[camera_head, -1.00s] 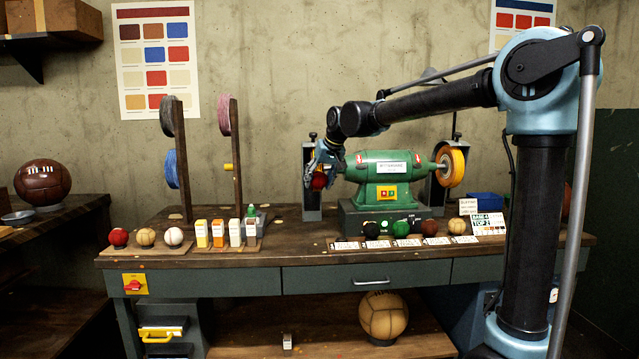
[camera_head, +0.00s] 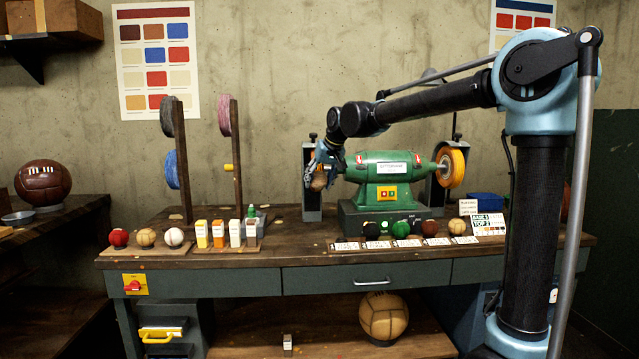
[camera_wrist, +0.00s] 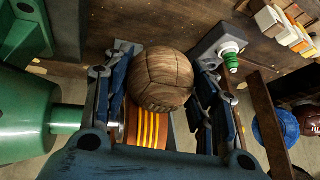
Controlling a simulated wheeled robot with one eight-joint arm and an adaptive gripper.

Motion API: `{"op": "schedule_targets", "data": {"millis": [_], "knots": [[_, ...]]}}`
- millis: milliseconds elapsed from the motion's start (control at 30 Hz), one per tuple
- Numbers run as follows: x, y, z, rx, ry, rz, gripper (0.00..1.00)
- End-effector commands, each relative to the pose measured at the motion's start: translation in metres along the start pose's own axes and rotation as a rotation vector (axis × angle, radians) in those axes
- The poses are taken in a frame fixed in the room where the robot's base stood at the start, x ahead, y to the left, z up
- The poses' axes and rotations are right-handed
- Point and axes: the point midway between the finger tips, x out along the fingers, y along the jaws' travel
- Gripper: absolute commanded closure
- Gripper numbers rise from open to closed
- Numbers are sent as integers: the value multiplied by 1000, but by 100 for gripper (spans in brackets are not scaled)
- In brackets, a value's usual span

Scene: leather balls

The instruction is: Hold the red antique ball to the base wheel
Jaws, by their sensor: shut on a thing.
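My gripper (camera_head: 318,178) is at the left end of the green grinder (camera_head: 385,170) in the head view. It is shut on a brown-tan panelled ball (camera_head: 318,184). In the wrist view the ball (camera_wrist: 162,78) sits between the fingers of my gripper (camera_wrist: 160,85). A brown-orange wheel with yellow stripes (camera_wrist: 150,128) on the grinder's shaft is right beside the ball and partly hidden; whether they touch I cannot tell. The held ball shows no red now. A red ball (camera_head: 118,237) rests at the bench's left.
The workbench (camera_head: 300,250) holds a row of balls with cards, including a black (camera_head: 371,231) and a green one (camera_head: 402,229). Small bottles (camera_head: 218,233) stand to the left. A yellow wheel (camera_head: 452,167) is on the grinder's right end. Coloured discs (camera_head: 171,168) hang on posts.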

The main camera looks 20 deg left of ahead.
Motion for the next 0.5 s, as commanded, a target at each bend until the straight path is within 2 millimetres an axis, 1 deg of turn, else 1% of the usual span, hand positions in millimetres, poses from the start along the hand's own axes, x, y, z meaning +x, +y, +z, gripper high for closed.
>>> {"op": "schedule_targets", "data": {"millis": [133,233,500], "knots": [[0,0,0,0,2,0,65],[-2,-1,3,0,2,0,65],[-10,-6,27,-2,1,0,65]]}}
